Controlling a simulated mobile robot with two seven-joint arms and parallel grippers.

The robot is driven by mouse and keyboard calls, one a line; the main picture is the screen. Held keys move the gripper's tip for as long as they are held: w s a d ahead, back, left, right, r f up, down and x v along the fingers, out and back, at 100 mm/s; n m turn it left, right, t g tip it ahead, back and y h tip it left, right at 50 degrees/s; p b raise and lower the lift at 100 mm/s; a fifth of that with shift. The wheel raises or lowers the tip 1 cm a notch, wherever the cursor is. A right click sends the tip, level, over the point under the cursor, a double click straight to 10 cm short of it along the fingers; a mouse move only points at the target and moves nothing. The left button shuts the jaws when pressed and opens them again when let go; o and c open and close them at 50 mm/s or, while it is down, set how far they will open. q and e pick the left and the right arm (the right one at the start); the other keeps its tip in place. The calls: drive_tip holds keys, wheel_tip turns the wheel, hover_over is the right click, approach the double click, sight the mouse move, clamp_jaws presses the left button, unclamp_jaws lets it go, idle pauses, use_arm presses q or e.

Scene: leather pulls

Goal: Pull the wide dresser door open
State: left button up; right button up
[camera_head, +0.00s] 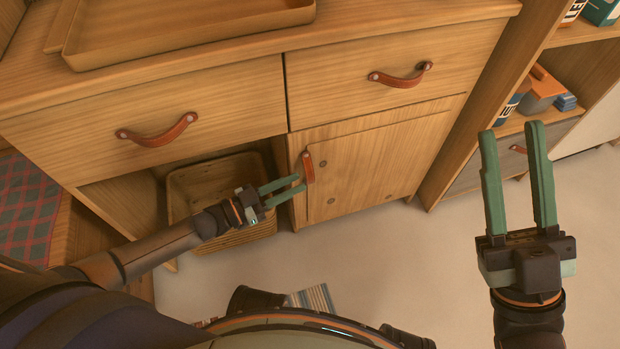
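The wide dresser door (375,165) is a wooden panel below the right drawer, and it looks closed. Its leather pull (308,168) is a brown-orange strap fixed upright near the door's left edge. My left gripper (300,184) has its green fingers apart, with the tips just left of the pull's lower part; whether they touch it I cannot tell. Nothing shows between its fingers. My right gripper (511,130) is open and empty, fingers pointing up, over the floor to the right of the dresser, well apart from the door.
Two drawers with leather pulls (157,131) (400,76) sit above. A wicker basket (180,190) stands in the open bay left of the door. A wooden tray (180,30) is on top. A shelf unit (530,120) stands right. The floor (390,260) before the door is clear.

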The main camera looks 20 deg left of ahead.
sight(310, 187)
use_arm(q)
drive_tip(key=b+x, duration=0.1)
drive_tip(key=x, duration=0.4)
drive_tip(key=shift+w, duration=0.1)
clamp_jaws()
idle(1.3)
